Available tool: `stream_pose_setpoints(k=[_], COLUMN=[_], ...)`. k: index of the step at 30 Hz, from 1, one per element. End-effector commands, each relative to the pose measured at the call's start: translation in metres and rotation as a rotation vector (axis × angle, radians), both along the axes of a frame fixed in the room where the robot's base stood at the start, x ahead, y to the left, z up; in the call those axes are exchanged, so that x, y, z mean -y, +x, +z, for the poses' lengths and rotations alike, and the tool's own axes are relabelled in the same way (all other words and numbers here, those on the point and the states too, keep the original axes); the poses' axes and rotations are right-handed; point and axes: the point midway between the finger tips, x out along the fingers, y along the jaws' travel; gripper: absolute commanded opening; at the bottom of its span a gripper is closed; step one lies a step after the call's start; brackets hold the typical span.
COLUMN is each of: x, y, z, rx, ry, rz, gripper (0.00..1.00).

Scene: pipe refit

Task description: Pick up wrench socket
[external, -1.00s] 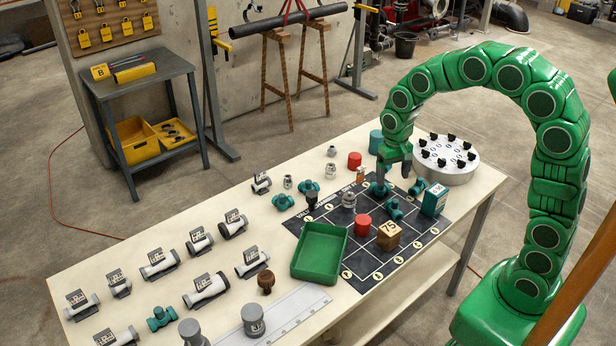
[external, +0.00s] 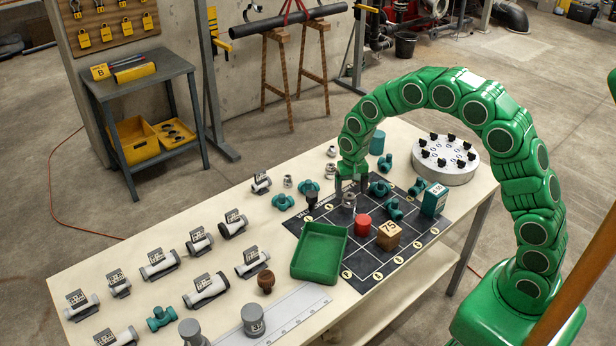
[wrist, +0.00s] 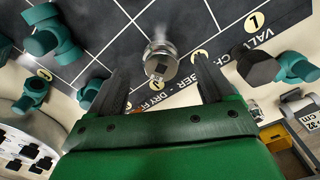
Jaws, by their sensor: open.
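The wrench socket (external: 348,201) is a short silvery metal cylinder standing on the dark gridded mat (external: 352,270). In the wrist view the socket (wrist: 160,64) shows a square hole in its top face. My gripper (external: 351,184) is open and points down at the socket from just above. In the wrist view the two dark fingers of my gripper (wrist: 161,78) lie on either side of the socket, with gaps at both sides. I cannot tell how far the fingertips reach down beside it.
A dark-topped knob (external: 311,200) stands close left of the socket, and a red cylinder (external: 363,224) stands in front. Teal fittings (external: 394,210), a wooden block (external: 389,236) and a green tray (external: 320,252) are also near. A round grey stand (external: 446,160) is at right.

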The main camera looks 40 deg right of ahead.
Motion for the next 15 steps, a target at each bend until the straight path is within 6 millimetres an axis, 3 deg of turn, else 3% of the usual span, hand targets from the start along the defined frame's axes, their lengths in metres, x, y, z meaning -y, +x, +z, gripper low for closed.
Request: stream_pose_setpoints(k=[15], x=[0.002], y=[0.004], z=[-0.043], rx=[0.000], ry=[0.001], rz=[-0.001], gripper=[0.82])
